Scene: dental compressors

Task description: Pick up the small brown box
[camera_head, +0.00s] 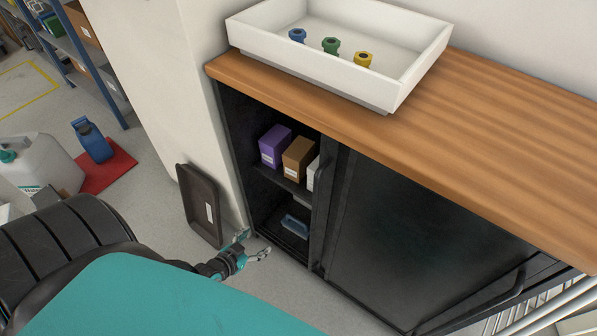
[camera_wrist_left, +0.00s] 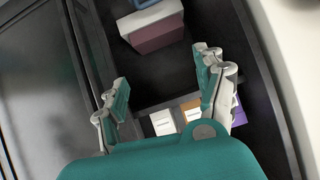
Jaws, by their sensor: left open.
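The small brown box (camera_head: 298,158) stands on the upper shelf of the open dark cabinet, between a purple box (camera_head: 274,145) and a white box (camera_head: 313,174) partly hidden by the door edge. In the left wrist view the brown box (camera_wrist_left: 190,109) shows only in part, near the bottom between the fingers, beside the white box (camera_wrist_left: 163,122); the purple box (camera_wrist_left: 239,114) is mostly behind the right finger. My left gripper (camera_head: 256,245) is open and empty, low in front of the cabinet opening, below the shelf and apart from the boxes. My right gripper is out of view.
A blue-handled item (camera_head: 296,226) lies in the lower compartment. A sliding door (camera_head: 420,245) covers the cabinet's right part. A dark tray (camera_head: 201,205) leans on the wall at left. A white tray (camera_head: 405,85) with several coloured fittings stands on the wooden top (camera_head: 480,110).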

